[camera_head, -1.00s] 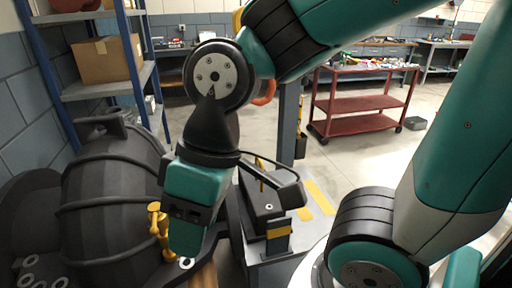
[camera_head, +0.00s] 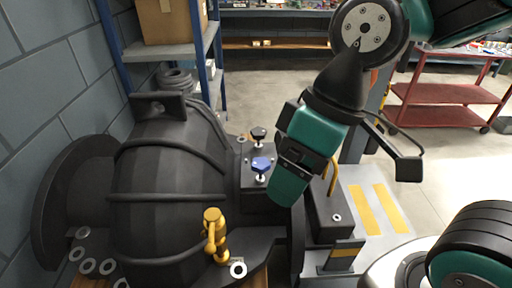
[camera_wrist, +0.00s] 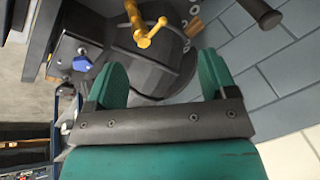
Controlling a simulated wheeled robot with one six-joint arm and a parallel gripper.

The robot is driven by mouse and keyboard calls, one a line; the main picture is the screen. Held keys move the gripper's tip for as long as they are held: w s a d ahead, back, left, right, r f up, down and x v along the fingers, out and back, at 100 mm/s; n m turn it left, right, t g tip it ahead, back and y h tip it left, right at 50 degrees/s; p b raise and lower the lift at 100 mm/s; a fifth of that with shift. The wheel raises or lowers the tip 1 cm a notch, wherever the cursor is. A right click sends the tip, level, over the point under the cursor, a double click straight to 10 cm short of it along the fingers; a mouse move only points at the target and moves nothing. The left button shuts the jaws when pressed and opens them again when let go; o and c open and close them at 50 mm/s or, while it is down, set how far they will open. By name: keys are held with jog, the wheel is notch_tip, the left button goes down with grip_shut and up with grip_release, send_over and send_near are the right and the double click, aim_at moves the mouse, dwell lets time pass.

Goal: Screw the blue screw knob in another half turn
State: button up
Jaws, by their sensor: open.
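The blue screw knob (camera_head: 261,164) stands on a short pale shank on the dark block at the right side of the casing (camera_head: 165,180). It also shows in the wrist view at the left (camera_wrist: 82,64), outside the jaws. My gripper (camera_wrist: 165,75) is open with its two green fingers apart and nothing between them. In the head view my gripper (camera_head: 285,190) hangs just right of the blue knob, apart from it as far as I can tell. A black knob (camera_head: 259,133) stands behind the blue one.
A yellow fitting (camera_head: 214,235) rises in front of the casing. A dark box with a yellow stripe (camera_head: 340,250) stands right of my gripper. A blue shelf (camera_head: 160,52) and a red cart (camera_head: 445,95) stand farther back. Open floor lies between them.

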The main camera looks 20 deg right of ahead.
jog(key=w+r+n+p, duration=0.2)
jog(key=w+n+p, duration=0.15)
jog(key=w, duration=0.35)
jog(key=n+h+p, duration=0.4)
jog(key=n+p, duration=0.6)
jog(key=n, duration=0.3)
send_over(260, 163)
notch_tip(260, 163, down, 6)
notch_tip(260, 163, down, 16)
jog(key=p, duration=0.4)
jog(key=shift+f, duration=0.25)
jog(key=c, duration=0.9)
